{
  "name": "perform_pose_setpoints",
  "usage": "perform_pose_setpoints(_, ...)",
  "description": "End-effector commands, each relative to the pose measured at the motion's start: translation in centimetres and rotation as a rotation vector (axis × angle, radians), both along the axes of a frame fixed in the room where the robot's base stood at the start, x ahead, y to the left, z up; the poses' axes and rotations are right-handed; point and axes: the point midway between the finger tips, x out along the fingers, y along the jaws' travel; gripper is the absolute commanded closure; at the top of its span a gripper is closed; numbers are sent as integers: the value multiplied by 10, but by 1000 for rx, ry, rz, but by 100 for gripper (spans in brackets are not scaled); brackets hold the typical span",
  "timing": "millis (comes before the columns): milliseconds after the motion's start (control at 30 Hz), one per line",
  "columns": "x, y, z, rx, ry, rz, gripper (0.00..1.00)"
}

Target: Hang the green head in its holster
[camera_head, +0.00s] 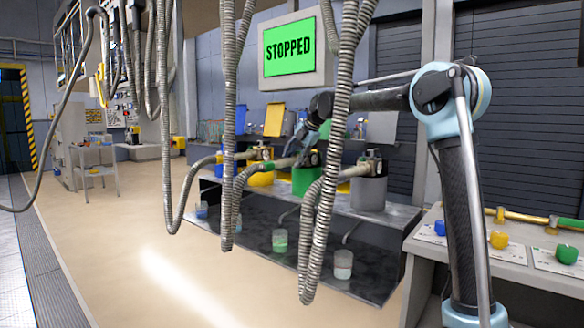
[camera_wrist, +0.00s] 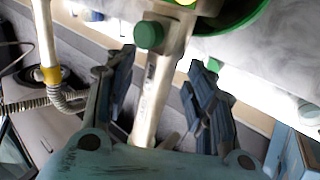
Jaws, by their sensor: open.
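The green head shows in the wrist view as a pale metal tube (camera_wrist: 152,88) with a green cap (camera_wrist: 148,35). It lies between my spread fingers. In the head view a green band (camera_head: 268,166) marks its hose beside the green holster (camera_head: 303,187), a round green container on the bench. The holster's green rim (camera_wrist: 236,22) shows at the top of the wrist view. My gripper (camera_head: 300,143) is above the green holster; in the wrist view its blue fingers (camera_wrist: 160,72) are open around the tube. Whether the head is fully seated is hidden.
A yellow holster (camera_head: 262,179) and a grey one (camera_head: 370,194) flank the green one. Ribbed hoses (camera_head: 325,205) hang in front of the bench. Cups stand on the lower shelf. A side table (camera_head: 425,242) with coloured knobs is at right. A screen (camera_head: 289,47) reads STOPPED.

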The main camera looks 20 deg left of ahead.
Motion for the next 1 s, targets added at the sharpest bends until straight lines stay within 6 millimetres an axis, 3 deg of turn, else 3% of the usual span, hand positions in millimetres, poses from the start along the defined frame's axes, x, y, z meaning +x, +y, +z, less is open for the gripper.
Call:
perform_pose_setpoints(200, -9, -23, 36, 0, -1, -1, 51)
perform_pose_setpoints(400, -14, -36, 56, -1, 0, 0, 51)
perform_pose_setpoints(1000, -16, -40, 64, 0, 0, 1, 51)
